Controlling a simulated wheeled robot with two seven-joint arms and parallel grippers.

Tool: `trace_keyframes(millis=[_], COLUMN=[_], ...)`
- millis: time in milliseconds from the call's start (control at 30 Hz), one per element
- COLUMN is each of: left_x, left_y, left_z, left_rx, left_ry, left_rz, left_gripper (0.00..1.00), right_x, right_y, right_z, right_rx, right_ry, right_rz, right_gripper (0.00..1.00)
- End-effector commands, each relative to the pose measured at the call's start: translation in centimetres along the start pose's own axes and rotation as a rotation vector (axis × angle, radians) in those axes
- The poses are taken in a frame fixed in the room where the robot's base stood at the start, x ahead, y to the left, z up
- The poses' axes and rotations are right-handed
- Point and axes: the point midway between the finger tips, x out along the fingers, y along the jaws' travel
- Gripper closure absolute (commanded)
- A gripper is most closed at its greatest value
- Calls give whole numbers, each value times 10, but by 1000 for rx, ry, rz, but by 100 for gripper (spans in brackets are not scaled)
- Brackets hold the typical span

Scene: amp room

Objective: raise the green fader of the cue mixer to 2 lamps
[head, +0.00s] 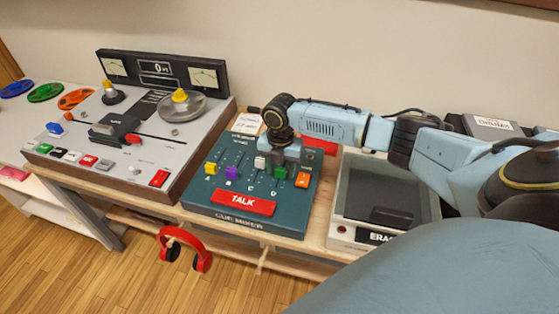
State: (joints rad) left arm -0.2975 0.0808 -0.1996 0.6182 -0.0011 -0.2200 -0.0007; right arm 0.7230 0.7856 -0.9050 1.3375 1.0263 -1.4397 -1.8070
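The cue mixer (203,198) is a dark teal box on the wooden bench, with a red TALK button (244,202) at its front. Its fader caps are yellow (210,168), purple (232,172), white (260,163), green (281,173) and orange (303,180). The green cap sits low, near the front end of its slot. My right gripper (277,160) points down over the mixer, just behind the green cap and close to the white one. Its fingers are small and dark; I cannot tell whether they touch the green cap. The gripper hides the panel's back middle, and I see no lamps clearly. My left gripper is out of view.
A tape machine (200,140) stands left of the mixer. The ERASE box (340,232) stands to the right, partly under my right arm. Red headphones (185,246) hang below the bench front. Coloured reels (46,93) lie at the far left.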

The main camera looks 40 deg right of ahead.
Motion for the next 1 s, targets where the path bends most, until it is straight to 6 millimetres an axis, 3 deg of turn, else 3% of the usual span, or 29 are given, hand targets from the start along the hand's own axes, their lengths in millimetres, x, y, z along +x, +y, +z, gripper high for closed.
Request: trace_keyframes(millis=[233,367,733,1000], left_x=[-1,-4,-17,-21], left_y=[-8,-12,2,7], left_z=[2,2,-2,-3], left_rx=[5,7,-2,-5], left_ry=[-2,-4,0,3], left_rz=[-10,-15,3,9], left_gripper=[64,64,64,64], right_x=[-2,-15,-96,-130], right_y=[0,1,1,0], right_z=[0,1,1,0], right_rx=[0,0,0,0], right_ry=[0,-2,-2,0], right_rz=[0,2,3,1], right_gripper=[51,51,51,51])
